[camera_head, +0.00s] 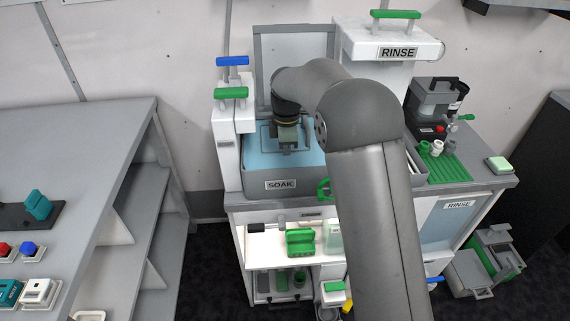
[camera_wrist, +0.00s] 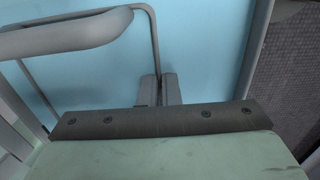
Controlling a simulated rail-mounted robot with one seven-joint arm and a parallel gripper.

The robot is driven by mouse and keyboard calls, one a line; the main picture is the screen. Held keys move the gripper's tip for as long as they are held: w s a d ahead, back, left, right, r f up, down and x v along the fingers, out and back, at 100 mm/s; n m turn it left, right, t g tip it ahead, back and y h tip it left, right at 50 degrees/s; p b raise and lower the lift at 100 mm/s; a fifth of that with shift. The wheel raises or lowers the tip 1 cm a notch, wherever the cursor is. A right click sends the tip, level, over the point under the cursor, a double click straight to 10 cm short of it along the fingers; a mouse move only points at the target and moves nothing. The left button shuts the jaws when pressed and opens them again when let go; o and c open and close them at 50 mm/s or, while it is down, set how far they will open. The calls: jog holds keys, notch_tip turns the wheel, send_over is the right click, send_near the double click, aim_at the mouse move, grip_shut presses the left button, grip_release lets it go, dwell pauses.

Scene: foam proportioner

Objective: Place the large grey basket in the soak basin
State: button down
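The soak basin (camera_head: 281,185) is a grey tub labelled SOAK, filled with light blue liquid, at the centre left of the head view. My gripper (camera_head: 289,146) is over the basin, pointing down. The large grey basket shows as a thin grey wire frame (camera_wrist: 153,40) with a thick rounded grey bar (camera_wrist: 62,38) in the wrist view, against the blue. My gripper's two fingers (camera_wrist: 159,88) are close together, with the wire running between them. The basket's lower part is hidden, so I cannot tell whether it rests on the basin floor.
A white RINSE unit (camera_head: 390,45) stands right of the basin. Green- and blue-handled levers (camera_head: 232,92) stand at its left. A green rack (camera_head: 443,165) is on the right worktop. A grey shelf table (camera_head: 75,130) is at left. My arm hides the basin's right side.

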jog(key=shift+f, duration=2.45)
jog(key=shift+f, duration=0.1)
jog(key=shift+f, duration=0.15)
jog(key=c, duration=1.6)
grip_release()
jog(key=shift+c, duration=0.2)
